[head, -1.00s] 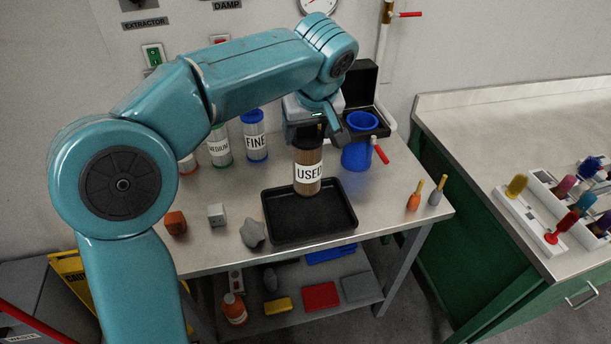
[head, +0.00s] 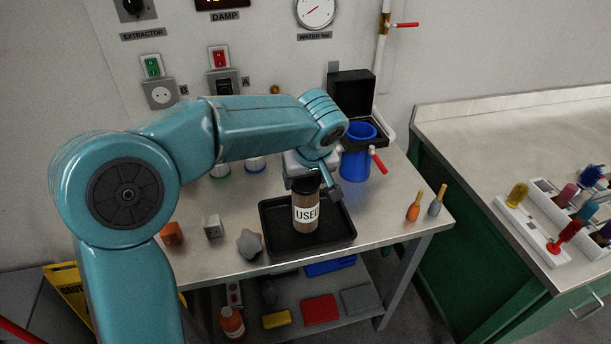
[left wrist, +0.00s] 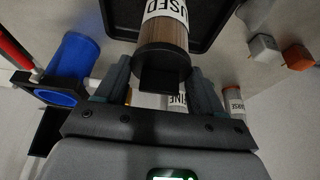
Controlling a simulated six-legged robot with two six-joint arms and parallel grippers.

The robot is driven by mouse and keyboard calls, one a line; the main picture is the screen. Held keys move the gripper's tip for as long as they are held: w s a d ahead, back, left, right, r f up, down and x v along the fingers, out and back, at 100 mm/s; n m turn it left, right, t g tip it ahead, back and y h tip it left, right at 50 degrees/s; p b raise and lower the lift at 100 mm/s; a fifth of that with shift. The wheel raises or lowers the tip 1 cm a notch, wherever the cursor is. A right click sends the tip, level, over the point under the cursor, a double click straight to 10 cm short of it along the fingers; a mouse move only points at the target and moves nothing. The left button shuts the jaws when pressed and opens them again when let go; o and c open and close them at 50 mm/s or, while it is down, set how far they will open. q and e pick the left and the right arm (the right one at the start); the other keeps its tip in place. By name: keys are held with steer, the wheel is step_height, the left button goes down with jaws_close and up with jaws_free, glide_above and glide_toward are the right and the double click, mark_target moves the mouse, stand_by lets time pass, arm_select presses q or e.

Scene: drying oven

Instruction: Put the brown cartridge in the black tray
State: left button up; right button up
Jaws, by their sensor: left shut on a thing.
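The brown cartridge (head: 306,222), with a white USED label and a dark cap, stands upright over the black tray (head: 341,238). My left gripper (head: 313,186) is above the tray and is shut on the cartridge's upper end. In the left wrist view the cartridge (left wrist: 174,37) sits between the two fingers of the gripper (left wrist: 160,78), with the tray's rim (left wrist: 118,35) beyond it. The cartridge's lower end is inside the tray's outline; I cannot tell whether it touches the floor of the tray. My right gripper is not in view.
Two small-handled tools, one orange (head: 413,211), stand at the right.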

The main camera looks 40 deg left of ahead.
arm_select(q)
steer(key=o, duration=1.5)
steer(key=shift+w+f, duration=0.1)
steer(key=shift+c, duration=0.2)
steer(key=shift+r+p, duration=0.35)
steer(key=shift+r, duration=0.1)
steer(key=v, duration=1.1)
steer(key=shift+d+r, duration=0.15)
steer(key=shift+r, duration=0.05)
steer(key=shift+s, duration=0.25)
